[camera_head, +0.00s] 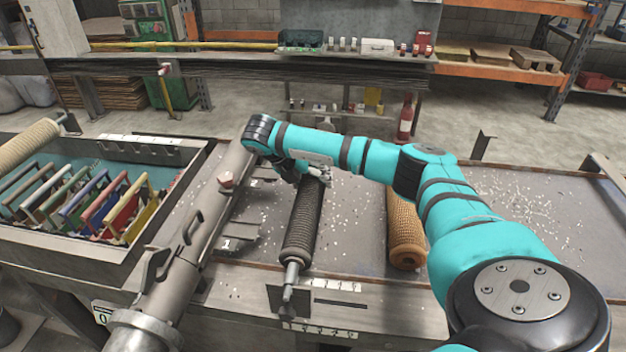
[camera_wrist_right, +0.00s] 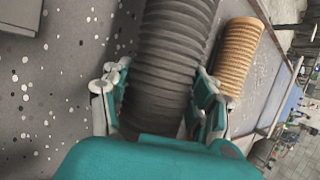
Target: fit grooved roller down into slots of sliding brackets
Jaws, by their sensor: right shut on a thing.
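The dark ribbed grooved roller (camera_head: 304,220) lies lengthwise over the grey worktable, its metal shaft end pointing toward me. My right gripper (camera_head: 318,174) is shut on it near its far end. In the right wrist view the roller (camera_wrist_right: 168,55) runs between the two fingers of this gripper (camera_wrist_right: 160,90). The near shaft end is above or at a dark upright plate (camera_head: 275,299) by the table's front edge; I cannot tell whether they touch. Hook-shaped brackets (camera_head: 157,266) stand along the grey tube at left. The roller's far shaft end is hidden by my arm. My left gripper is out of view.
A tan mesh roller (camera_head: 403,230) lies to the right, partly behind my right arm. A tray of coloured frames (camera_head: 205,150) and another tan roller (camera_head: 28,146) are at left. The grey tube (camera_head: 182,240) runs along the table's left side. White flecks litter the tabletop.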

